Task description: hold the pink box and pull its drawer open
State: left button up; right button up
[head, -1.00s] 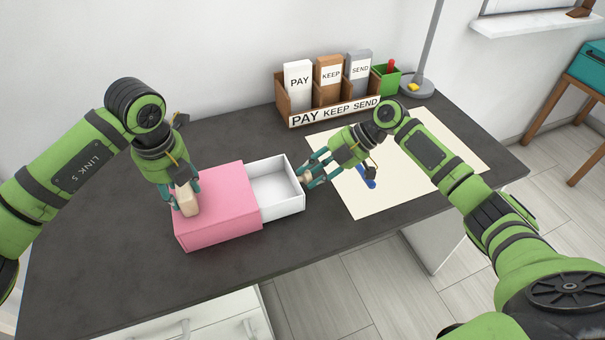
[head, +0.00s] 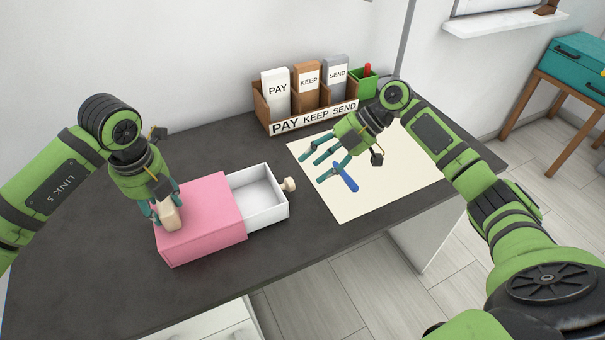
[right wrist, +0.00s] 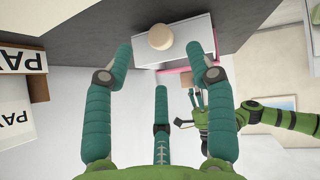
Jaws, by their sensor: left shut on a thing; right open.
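The pink box (head: 203,222) lies on the dark desk with its white drawer (head: 262,212) pulled partly out to the right. The part of the drawer that shows is empty. A round cream knob (head: 289,185) is on the drawer's right end. My left gripper (head: 168,214) is shut on the cream block-like grip (head: 171,216) on top of the box. My right gripper (head: 318,168) is open and empty, to the right of the knob and apart from it. In the right wrist view the knob (right wrist: 160,37) shows beyond the spread fingers (right wrist: 163,65).
A wooden sorter (head: 311,119) marked PAY, KEEP and SEND stands at the back beside a green cup (head: 363,84). A cream sheet (head: 350,207) with a blue item (head: 349,178) lies on the desk (head: 110,270) under my right gripper. The front desk strip is clear.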

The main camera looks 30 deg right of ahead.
jog(key=v, duration=0.5)
pick_arm(q)
jog(key=o, duration=1.1)
jog(key=shift+o, duration=0.2)
